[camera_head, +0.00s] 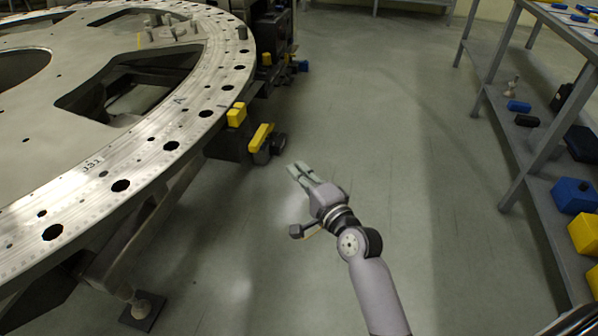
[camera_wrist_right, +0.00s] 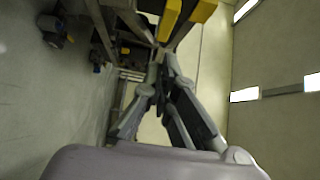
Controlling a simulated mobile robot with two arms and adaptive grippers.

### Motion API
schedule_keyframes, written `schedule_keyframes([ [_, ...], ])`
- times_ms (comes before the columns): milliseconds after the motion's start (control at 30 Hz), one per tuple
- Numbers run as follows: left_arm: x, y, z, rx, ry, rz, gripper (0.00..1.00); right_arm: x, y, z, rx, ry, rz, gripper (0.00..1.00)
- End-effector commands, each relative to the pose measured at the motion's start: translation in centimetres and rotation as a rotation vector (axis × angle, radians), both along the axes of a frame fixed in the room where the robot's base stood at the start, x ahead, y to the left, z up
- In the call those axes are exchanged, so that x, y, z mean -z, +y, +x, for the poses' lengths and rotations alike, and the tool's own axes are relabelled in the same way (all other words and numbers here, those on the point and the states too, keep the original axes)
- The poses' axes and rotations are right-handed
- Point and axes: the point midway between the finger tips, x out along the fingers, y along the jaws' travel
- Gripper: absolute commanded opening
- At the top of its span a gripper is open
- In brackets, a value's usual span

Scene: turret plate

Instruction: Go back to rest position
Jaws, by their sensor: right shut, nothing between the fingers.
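My right gripper (camera_head: 299,171) is in the middle of the head view, at the end of my right arm, over bare floor. Its fingers are together and hold nothing. In the right wrist view its fingers (camera_wrist_right: 158,75) reach up the middle of the picture, with nothing held between them. It is to the right of the large round metal turret plate (camera_head: 140,160) and apart from it. My left gripper is in neither view.
Yellow blocks (camera_head: 262,137) stick out at the plate's edge, close to the left of my right gripper. A grey shelf rack (camera_head: 520,130) with blue and yellow bins (camera_head: 575,195) stands at the right. The floor (camera_head: 400,130) between is clear.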

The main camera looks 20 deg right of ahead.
Motion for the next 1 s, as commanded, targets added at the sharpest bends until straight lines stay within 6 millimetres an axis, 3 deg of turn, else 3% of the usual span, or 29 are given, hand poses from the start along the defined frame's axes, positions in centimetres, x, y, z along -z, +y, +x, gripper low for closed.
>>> schedule_keyframes([
  [367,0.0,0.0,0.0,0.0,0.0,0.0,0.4,0.1,0.0,0.0,-0.001,0.002,-0.004,0.0],
  [467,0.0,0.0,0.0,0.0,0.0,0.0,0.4,1.8,0.3,-0.2,-0.01,0.035,-0.047,0.0],
  [567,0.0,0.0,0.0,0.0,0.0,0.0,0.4,6.2,1.1,-1.1,-0.043,0.117,-0.174,0.0],
  [667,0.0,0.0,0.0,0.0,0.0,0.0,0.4,12.9,1.9,-3.1,-0.11,0.238,-0.371,0.0],
  [800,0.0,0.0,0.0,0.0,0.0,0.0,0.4,22.6,2.5,-8.0,-0.258,0.413,-0.672,0.0],
  [1000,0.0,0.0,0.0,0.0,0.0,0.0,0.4,34.1,1.9,-17.6,-0.539,0.62,-1.052,0.0],
])
